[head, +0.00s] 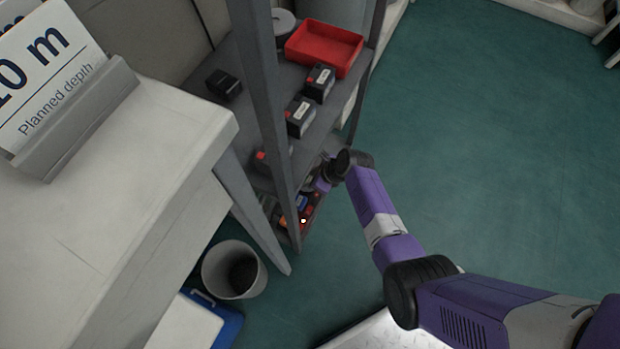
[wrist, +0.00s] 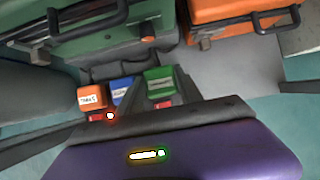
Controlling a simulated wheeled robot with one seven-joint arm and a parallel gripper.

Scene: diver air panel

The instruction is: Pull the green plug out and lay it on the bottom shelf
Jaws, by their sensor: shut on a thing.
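The green plug (wrist: 160,80) has a pale label and stands in the wrist view at the right end of a row, beside a blue plug (wrist: 122,90) and an orange plug (wrist: 91,97). My gripper (wrist: 158,93) is shut on the green plug, with dark fingers at its sides. Whether the plug is still seated is hard to tell. In the head view my gripper (head: 322,185) reaches low into the grey shelf rack (head: 265,85), and the green plug cannot be made out there. The orange plug (head: 283,220) and blue plug (head: 301,202) show just below it.
In the wrist view a green case (wrist: 90,30) and an orange case (wrist: 235,22) with black handles lie beyond the plugs. A red tray (head: 324,47) and black battery-like boxes (head: 300,117) sit on a higher shelf. A bin (head: 233,270) stands left; floor to the right is clear.

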